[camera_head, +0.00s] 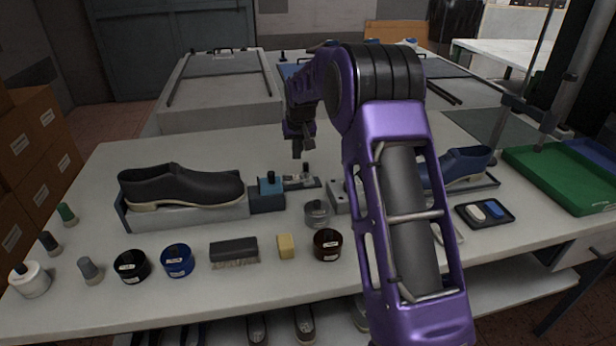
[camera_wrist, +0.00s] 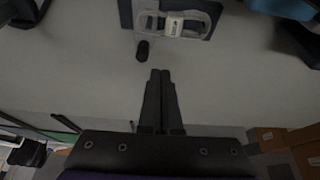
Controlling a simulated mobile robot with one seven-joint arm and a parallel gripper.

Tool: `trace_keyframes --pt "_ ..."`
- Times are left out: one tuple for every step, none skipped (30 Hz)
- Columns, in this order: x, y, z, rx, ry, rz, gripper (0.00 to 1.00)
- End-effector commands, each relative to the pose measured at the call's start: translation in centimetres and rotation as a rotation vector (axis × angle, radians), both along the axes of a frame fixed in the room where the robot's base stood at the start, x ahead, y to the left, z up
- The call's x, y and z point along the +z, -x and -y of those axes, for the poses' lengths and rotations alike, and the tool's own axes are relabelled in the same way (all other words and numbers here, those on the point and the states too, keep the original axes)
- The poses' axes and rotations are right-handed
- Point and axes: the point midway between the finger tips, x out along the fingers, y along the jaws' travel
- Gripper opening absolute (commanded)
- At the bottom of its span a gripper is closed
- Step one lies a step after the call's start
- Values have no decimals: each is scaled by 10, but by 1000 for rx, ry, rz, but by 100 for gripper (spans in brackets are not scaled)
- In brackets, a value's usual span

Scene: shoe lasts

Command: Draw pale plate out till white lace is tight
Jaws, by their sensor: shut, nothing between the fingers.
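A small pale plate (camera_head: 296,183) with an upright knob (camera_head: 306,170) lies beside the blue block of the left shoe fixture in the head view. In the wrist view the pale plate (camera_wrist: 150,21) shows at the top, on a blue-grey base, with a white band (camera_wrist: 182,25) across it; I cannot tell whether this is the lace or how tight it is. A dark knob (camera_wrist: 142,50) stands at its near edge. My gripper (camera_head: 298,152) hangs above and behind the plate, apart from it. Its fingers (camera_wrist: 161,72) are together and empty.
A black shoe (camera_head: 180,186) sits on the left fixture, and a blue shoe (camera_head: 466,162) on the right one, partly hidden by my arm. Jars, a brush (camera_head: 233,250) and a yellow block (camera_head: 286,246) line the front. A green tray (camera_head: 560,176) lies at right.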

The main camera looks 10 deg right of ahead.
Motion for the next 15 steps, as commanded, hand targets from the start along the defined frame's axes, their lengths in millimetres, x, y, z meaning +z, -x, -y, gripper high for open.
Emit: trace_keyframes --pt "0 0 0 0 0 0 0" --pt "0 0 0 0 0 0 0" --pt "0 0 0 0 0 0 0" --pt "0 0 0 0 0 0 0" --pt "0 0 0 0 0 0 0" --pt "0 0 0 0 0 0 0" --pt "0 0 0 0 0 0 0" --pt "-1 0 0 0 0 0 0" --pt "-2 0 0 0 0 0 0" --pt "-3 0 0 0 0 0 0" --pt "-4 0 0 0 0 0 0" --pt "-6 0 0 0 0 -1 0" --pt "-8 0 0 0 0 -1 0" --pt "-9 0 0 0 0 -1 0" --pt "-12 0 0 0 0 -1 0"
